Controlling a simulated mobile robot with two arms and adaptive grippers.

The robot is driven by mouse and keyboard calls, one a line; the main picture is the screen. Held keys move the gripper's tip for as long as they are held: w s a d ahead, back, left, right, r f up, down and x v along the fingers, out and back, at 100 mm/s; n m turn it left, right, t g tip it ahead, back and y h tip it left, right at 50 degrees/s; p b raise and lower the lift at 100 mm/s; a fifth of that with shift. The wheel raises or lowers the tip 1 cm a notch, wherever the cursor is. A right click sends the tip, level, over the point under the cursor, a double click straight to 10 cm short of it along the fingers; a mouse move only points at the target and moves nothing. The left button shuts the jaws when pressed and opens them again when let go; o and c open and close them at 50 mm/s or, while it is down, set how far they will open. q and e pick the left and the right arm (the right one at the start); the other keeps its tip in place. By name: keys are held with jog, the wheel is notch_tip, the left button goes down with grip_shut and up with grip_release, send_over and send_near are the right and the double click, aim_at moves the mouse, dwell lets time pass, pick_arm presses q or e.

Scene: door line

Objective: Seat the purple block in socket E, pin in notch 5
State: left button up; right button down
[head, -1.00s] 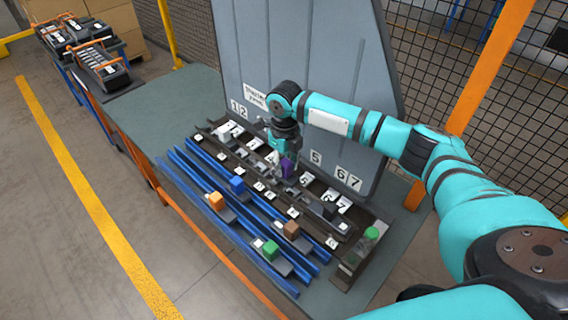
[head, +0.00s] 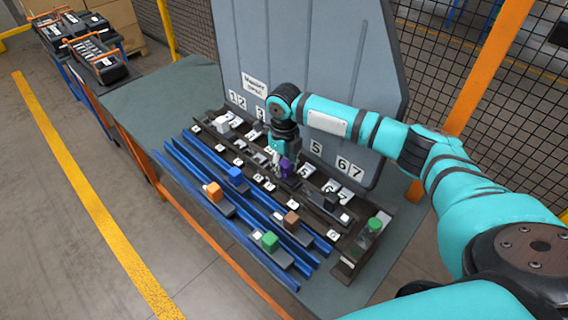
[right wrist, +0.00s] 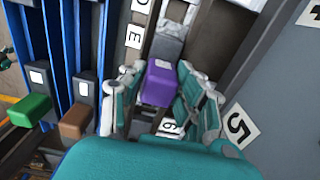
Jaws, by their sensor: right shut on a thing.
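The purple block (head: 286,168) is between the fingers of my right gripper (head: 281,161), over the dark socket rail (head: 225,152) near its middle. In the right wrist view the same purple block (right wrist: 158,82) sits between the two teal fingers of the gripper (right wrist: 165,98). A tag reading E (right wrist: 134,36) lies beside the rail near the block. A large tag 5 (right wrist: 238,126) stands on the panel to the right. The block's underside, its pin and any contact with the socket are hidden. My left gripper is out of view.
Blue rails in front carry an orange block (head: 213,192), a blue block (head: 236,175), a brown block (head: 291,219) and a green block (head: 270,241). A black block (head: 331,200) stands farther right on the dark rail. A tall grey panel (head: 330,70) rises behind.

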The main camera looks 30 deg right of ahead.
jog(key=c, duration=0.9)
grip_release()
notch_tip(320, 180, up, 12)
jog(key=shift+r, duration=0.1)
jog(key=shift+a, duration=0.1)
